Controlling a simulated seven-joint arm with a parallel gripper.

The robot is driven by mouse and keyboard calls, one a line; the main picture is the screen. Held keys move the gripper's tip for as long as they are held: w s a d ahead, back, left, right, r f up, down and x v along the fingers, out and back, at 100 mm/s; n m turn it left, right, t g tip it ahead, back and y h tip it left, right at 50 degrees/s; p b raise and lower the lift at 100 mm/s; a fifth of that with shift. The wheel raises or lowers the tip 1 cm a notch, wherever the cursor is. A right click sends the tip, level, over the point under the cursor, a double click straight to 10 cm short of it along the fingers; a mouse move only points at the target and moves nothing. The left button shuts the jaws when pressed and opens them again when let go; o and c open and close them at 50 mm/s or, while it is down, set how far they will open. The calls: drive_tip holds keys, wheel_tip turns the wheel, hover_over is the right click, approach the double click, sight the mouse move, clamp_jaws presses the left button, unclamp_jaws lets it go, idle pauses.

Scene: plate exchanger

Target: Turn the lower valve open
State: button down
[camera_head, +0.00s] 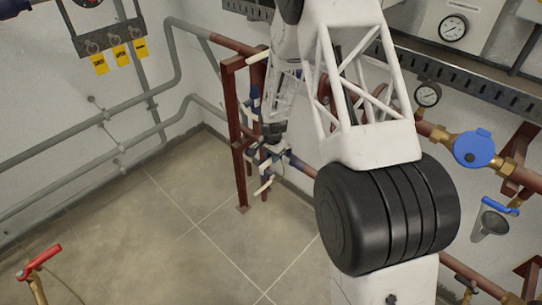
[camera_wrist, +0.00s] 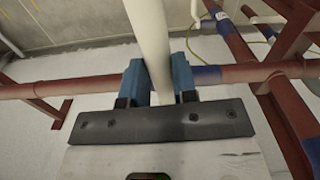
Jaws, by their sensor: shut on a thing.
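In the wrist view, my gripper (camera_wrist: 158,78) has its two blue fingers closed on either side of a white valve handle (camera_wrist: 149,32). The handle runs up and away between the fingers, over a red-brown pipe (camera_wrist: 75,88). In the head view, my gripper (camera_head: 274,145) is low at the red pipe stand (camera_head: 237,130), among small valves with cream handles. One cream handle (camera_head: 264,186) shows just below the gripper. Another cream handle (camera_head: 258,57) sticks out near the top of the stand. My arm hides part of the valves, so I cannot tell the held valve's angle.
Grey pipes (camera_head: 75,140) run along the left wall. A red-handled valve (camera_head: 40,262) stands at the lower left. A blue valve (camera_head: 473,148) and gauge (camera_head: 428,94) are on the right. The tiled floor (camera_head: 165,235) is clear in front of the stand.

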drive_tip(key=s+d+n, duration=0.2)
drive_tip(key=d+n, duration=0.6)
drive_tip(key=shift+s, duration=0.4)
drive_tip(key=shift+r, duration=0.1)
drive_tip(key=c, duration=0.9)
unclamp_jaws()
